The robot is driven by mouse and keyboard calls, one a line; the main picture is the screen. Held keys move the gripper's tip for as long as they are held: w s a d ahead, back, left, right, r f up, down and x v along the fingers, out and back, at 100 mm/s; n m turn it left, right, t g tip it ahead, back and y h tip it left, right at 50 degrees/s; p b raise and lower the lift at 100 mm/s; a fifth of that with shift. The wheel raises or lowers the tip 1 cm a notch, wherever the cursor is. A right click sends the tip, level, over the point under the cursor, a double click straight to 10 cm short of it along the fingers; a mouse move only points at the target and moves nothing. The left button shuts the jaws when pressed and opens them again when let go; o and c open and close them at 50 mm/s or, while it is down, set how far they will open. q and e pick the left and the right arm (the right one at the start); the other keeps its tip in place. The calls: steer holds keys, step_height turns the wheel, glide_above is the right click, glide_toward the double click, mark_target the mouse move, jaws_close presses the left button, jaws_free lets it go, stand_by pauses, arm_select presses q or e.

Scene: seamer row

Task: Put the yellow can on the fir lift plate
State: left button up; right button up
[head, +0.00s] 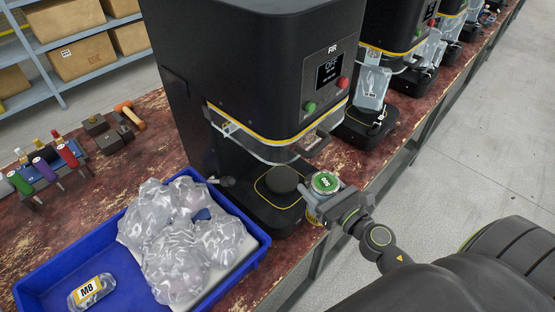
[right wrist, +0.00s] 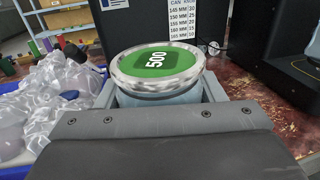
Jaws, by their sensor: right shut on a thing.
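The can's lid also fills the middle of the right wrist view (right wrist: 156,62). The fir lift plate (head: 282,179) is a round black disc in the open bay of the black machine labelled FIR (head: 265,70); it looks empty. My left gripper is not in view.
A blue tray (head: 40,285) with clear plastic bags (head: 185,240) and an M8 pack (head: 90,291) stands left of the bay. A clear guard (head: 250,145) hangs above the plate. More machines (head: 385,95) line the worn red bench to the right.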

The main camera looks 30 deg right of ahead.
arm_select(q)
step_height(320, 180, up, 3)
steer(key=p, duration=0.2)
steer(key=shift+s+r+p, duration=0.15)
steer(key=shift+p, duration=0.15)
arm_select(e)
steer(key=w+a, duration=0.2)
steer(key=w, duration=1.4)
steer(key=shift+w+a, duration=0.2)
steer(key=shift+w, duration=0.1)
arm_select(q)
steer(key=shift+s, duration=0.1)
arm_select(e)
steer(key=shift+r, duration=0.1)
steer(key=o, duration=0.9)
steer(key=shift+f, duration=0.3)
steer(key=o, duration=0.5)
steer(key=shift+c, duration=0.2)
steer(key=shift+s+r, duration=0.1)
steer(key=shift+r, duration=0.1)
